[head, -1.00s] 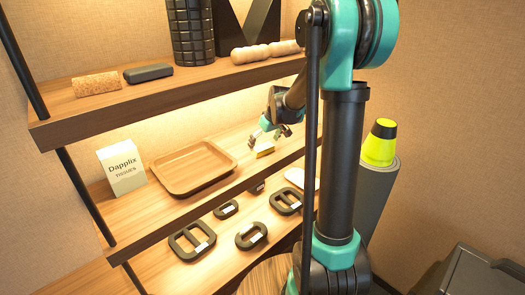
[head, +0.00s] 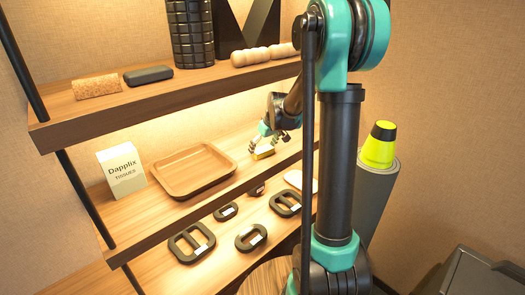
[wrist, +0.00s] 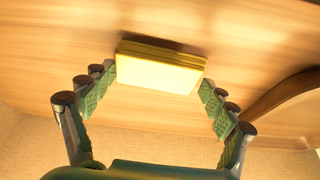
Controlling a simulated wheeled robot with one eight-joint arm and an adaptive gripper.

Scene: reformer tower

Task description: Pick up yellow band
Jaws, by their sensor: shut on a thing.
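The yellow band (head: 264,154) is a small folded yellow block at the middle shelf, right of the wooden tray. In the wrist view the yellow band (wrist: 160,72) shows a pale broad face and a stack of layered yellow edges. My gripper (head: 262,149) is at the band from above. In the wrist view the fingers of my gripper (wrist: 160,90) stand at the band's two short ends, shut on it. I cannot tell whether the band touches the shelf or is slightly above it.
The upper shelf (head: 150,103) hangs above. Black weights (head: 191,243) lie on the lower shelf. A yellow-green cone (head: 379,146) stands on a grey roll at the right.

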